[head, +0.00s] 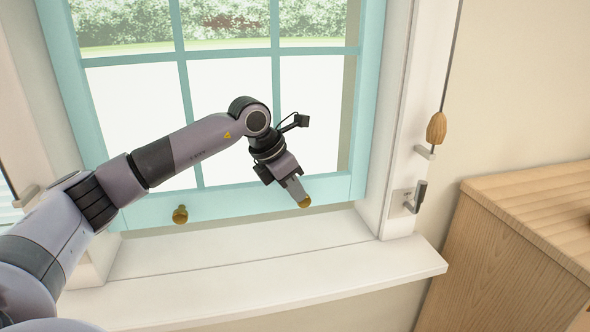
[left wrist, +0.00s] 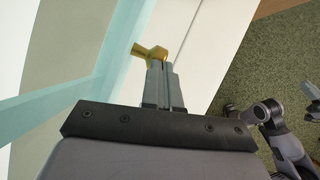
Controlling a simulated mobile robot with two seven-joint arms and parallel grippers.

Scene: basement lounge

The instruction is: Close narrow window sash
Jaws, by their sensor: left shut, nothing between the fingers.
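The narrow window sash (head: 235,203) is a light teal frame with several panes. It stands a little above the white sill, and a gap shows below its bottom rail. A brass knob (head: 180,215) is on the left of that rail. A second brass knob (head: 305,202) is on the right, partly hidden by my left gripper (head: 298,192). In the left wrist view this knob (left wrist: 146,50) is just beyond the shut fingertips (left wrist: 160,64), touching or very near them. The fingers are shut with nothing between them. My right gripper is not in the head view.
The white sill (head: 260,280) runs below the sash and is clear. A metal latch (head: 415,197) and a wooden cord pull (head: 436,128) are on the right side of the frame. A wooden cabinet (head: 500,265) stands at the right.

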